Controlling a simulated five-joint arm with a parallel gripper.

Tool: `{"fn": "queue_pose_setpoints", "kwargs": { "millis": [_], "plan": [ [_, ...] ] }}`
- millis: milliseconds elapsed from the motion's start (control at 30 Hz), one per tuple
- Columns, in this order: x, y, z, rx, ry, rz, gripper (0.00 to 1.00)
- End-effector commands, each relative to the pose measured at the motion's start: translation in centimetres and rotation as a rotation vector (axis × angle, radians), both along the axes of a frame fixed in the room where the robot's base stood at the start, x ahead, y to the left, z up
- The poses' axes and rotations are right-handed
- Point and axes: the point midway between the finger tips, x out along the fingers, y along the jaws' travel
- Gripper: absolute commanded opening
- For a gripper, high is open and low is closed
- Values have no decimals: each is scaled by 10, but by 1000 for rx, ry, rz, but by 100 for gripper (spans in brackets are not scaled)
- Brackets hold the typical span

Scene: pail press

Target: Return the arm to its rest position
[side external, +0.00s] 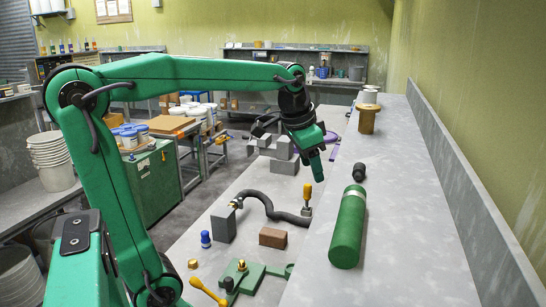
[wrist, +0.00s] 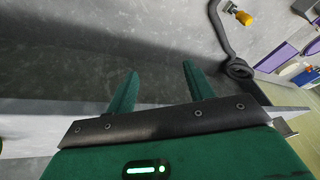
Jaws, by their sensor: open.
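My green arm stretches out to the right in the side external view. My gripper (side external: 318,172) hangs from its end, pointing down above the bench. Its two green fingers stand apart with nothing between them in the wrist view (wrist: 158,75). Grey surface shows beyond the fingertips. A green cylinder (side external: 347,228) lies on the raised grey ledge (side external: 400,200), apart from and nearer the camera than the gripper. A small black cylindrical piece (side external: 358,171) lies beyond it.
A dark hose (side external: 270,208) curves across the lower bench, also in the wrist view (wrist: 233,45). A grey block (side external: 223,224), a brown block (side external: 273,237), a blue bottle (side external: 205,239) and a green tool (side external: 245,275) lie around it. A brass spool (side external: 368,118) stands on the ledge.

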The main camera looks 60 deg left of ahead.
Motion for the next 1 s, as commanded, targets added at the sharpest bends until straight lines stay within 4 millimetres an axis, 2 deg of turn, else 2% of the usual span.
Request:
{"fn": "queue_pose_setpoints", "kwargs": {
  "millis": [267, 600, 800, 1000],
  "plan": [
    [-57, -32, -19, -42, -61, 56, 53],
    [-117, -58, -59, -107, -130, 124, 53],
    [-134, -64, -74, -130, -148, 147, 53],
    [-137, -65, -77, -134, -150, 151, 53]
  ]
}}
